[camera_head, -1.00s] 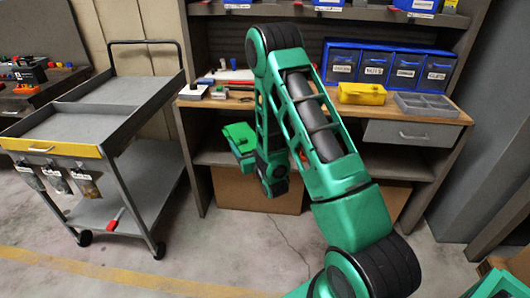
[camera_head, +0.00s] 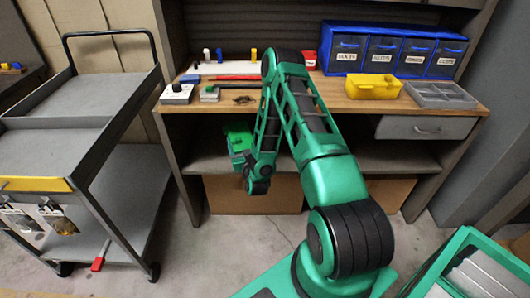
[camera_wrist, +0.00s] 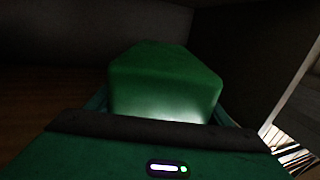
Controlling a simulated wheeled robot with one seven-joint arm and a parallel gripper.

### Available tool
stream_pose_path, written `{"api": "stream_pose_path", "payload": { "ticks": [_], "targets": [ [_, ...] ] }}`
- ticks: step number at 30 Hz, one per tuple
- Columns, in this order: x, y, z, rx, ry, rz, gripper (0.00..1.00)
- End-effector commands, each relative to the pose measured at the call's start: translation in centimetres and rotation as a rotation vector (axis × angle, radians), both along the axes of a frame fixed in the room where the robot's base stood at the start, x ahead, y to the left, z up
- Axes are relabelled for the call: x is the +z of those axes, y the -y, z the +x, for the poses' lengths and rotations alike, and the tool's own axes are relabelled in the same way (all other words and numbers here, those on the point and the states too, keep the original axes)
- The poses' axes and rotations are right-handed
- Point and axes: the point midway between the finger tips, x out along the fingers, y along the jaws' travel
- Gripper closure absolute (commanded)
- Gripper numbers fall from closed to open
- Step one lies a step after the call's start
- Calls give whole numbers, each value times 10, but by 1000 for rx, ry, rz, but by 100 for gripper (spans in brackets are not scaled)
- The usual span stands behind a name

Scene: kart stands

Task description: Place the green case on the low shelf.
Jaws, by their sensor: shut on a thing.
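The green case (camera_head: 237,138) is at the end of my arm, in front of the opening under the workbench top. It fills the middle of the wrist view (camera_wrist: 165,82), close to the camera. My gripper (camera_head: 244,160) is shut on it; the fingertips are mostly hidden in both views. The low shelf (camera_head: 350,158) is the grey board beneath the bench top, with its left part partly hidden by my arm. I cannot tell whether the case touches the shelf.
A yellow box (camera_head: 373,88), blue bins (camera_head: 390,52) and a grey tray (camera_head: 440,95) stand on the bench top (camera_head: 300,95). A grey cart (camera_head: 75,100) stands at left. A cardboard box (camera_head: 225,195) sits under the shelf. The shelf's right part looks clear.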

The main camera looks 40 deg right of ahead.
Motion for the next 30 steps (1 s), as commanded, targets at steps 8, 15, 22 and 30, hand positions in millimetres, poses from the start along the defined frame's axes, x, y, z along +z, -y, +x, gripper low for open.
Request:
{"api": "stream_pose_path", "payload": {
  "ticks": [8, 15, 22, 30],
  "targets": [
    [-27, 78, -15, -193, 4, 8, 63],
    [-36, 111, -23, -275, 7, 10, 63],
    [-53, 144, -23, -286, 6, 5, 63],
    [-85, 196, -19, -284, 6, 5, 63]
  ]
}}
